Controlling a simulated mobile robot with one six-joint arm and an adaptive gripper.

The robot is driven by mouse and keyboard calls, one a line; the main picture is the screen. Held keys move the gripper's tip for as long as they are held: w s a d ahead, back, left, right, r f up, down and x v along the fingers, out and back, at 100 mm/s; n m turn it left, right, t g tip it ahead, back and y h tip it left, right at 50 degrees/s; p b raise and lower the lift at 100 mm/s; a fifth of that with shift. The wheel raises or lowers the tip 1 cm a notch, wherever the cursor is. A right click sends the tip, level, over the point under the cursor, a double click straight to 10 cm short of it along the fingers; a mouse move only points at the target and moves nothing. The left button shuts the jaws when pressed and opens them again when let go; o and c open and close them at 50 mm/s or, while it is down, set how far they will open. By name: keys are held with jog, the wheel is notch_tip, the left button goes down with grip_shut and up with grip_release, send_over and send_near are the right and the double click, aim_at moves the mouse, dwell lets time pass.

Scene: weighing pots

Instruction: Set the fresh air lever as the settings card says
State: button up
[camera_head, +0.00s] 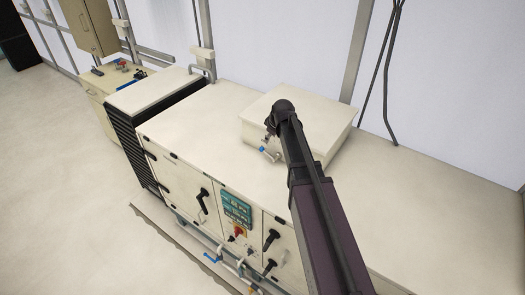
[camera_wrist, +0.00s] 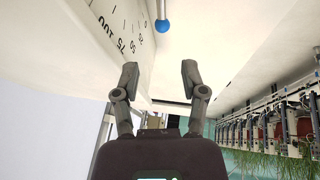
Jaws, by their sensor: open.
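The fresh air lever shows in the wrist view as a thin rod with a blue ball (camera_wrist: 162,25) at its end, beside a white curved scale (camera_wrist: 112,12). The marks 100, 75 and 50 are readable on the scale; the lever's exact reading I cannot tell. In the head view the blue ball (camera_head: 262,149) shows at the front of a cream box on the cabinet. My gripper (camera_wrist: 160,76) is open and empty, with the ball ahead of its fingertips, apart from them. In the head view my arm partly hides the box front. I cannot identify the settings card.
The cream box (camera_head: 300,108) stands on the long cabinet top (camera_head: 205,115). The cabinet front carries a teal panel (camera_head: 236,207), black handles and pipes. A row of plants (camera_wrist: 280,130) shows at right in the wrist view. The floor at left is clear.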

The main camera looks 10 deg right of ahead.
aim_at(263, 150)
jog(key=shift+w+a+f, duration=0.1)
jog(key=shift+a+f, duration=0.05)
jog(key=b+x, duration=1.2)
jog(key=x, duration=0.1)
jog(key=shift+a+f+b, duration=0.1)
jog(key=shift+f+b, duration=0.15)
jog(key=shift+b, duration=0.05)
dwell(0.4)
grip_shut()
jog(key=shift+d, duration=0.35)
jog(key=shift+a, duration=0.4)
